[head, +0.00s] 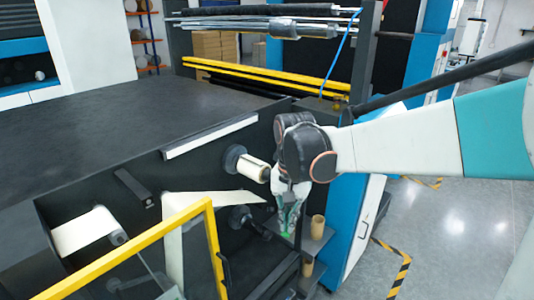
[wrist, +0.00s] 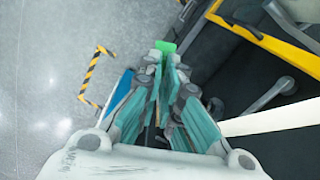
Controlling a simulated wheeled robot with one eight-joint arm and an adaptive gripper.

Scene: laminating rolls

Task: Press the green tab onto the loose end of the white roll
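My gripper (head: 289,218) hangs pointing down at the right of the dark machine side. Its fingers are close together, with the green tab (head: 286,234) at their tips. In the wrist view the green tab (wrist: 166,47) sticks out past the fingertips (wrist: 168,65). A white roll (head: 253,168) sits on a spindle left of my gripper. Below it a white strip (head: 215,198) stretches across the machine side towards my gripper; the strip also shows in the wrist view (wrist: 268,121), right of the fingers. The tab is apart from the roll. I cannot tell where the roll's loose end is.
A yellow guard rail (head: 140,250) stands in front of the machine. Another white roll (head: 86,231) is at lower left. Cardboard cores (head: 318,226) stand on a shelf right of my gripper. A dark spindle (head: 243,217) juts out below the strip. Open floor (head: 450,225) lies to the right.

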